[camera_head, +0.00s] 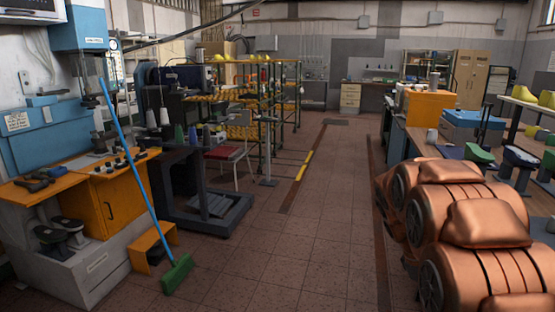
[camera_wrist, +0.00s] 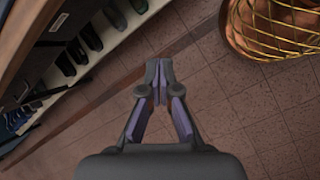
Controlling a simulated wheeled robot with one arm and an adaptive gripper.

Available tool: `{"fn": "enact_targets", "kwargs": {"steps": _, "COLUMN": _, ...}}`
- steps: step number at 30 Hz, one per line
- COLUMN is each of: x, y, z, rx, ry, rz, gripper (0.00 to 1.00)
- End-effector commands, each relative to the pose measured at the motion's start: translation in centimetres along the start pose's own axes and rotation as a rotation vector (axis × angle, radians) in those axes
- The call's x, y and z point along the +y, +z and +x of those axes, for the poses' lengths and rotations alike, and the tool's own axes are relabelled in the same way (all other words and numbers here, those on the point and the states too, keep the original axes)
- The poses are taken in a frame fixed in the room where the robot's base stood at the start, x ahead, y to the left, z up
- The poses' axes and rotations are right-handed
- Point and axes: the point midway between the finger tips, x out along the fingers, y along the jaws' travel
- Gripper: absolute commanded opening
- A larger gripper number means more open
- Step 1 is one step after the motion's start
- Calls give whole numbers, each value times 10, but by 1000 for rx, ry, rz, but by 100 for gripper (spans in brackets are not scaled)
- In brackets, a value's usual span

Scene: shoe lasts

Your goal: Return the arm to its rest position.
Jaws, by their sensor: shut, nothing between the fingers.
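My gripper (camera_wrist: 159,72) shows in the wrist view with its two fingers brought together at the tips, empty, above the tiled floor (camera_wrist: 215,95). In the head view my copper-coloured arm (camera_head: 470,225) is folded at the lower right, beside the right-hand benches. My gripper cannot be made out in the head view.
A shelf with dark shoes (camera_wrist: 65,62) lies left of my gripper in the wrist view. In the head view a blue-handled broom (camera_head: 140,170) leans by an orange-topped workbench (camera_head: 90,170) at left. The middle aisle (camera_head: 320,200) is clear.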

Motion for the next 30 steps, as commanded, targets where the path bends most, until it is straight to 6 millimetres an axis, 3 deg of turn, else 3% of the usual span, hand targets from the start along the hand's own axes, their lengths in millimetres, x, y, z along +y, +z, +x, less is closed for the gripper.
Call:
{"fn": "enact_targets", "kwargs": {"steps": 1, "x": -12, "y": 7, "z": -10, "rx": 18, "ry": -8, "rz": 28, "gripper": 0}}
{"fn": "enact_targets", "kwargs": {"steps": 12, "x": -113, "y": 41, "z": -48, "rx": 110, "ry": -123, "rz": 228, "gripper": 0}}
{"fn": "enact_targets", "kwargs": {"steps": 21, "x": -197, "y": 69, "z": -66, "rx": 167, "ry": -234, "rz": 378, "gripper": 0}}
{"fn": "enact_targets", "kwargs": {"steps": 30, "x": -279, "y": 98, "z": -72, "rx": 196, "ry": -352, "rz": 507, "gripper": 0}}
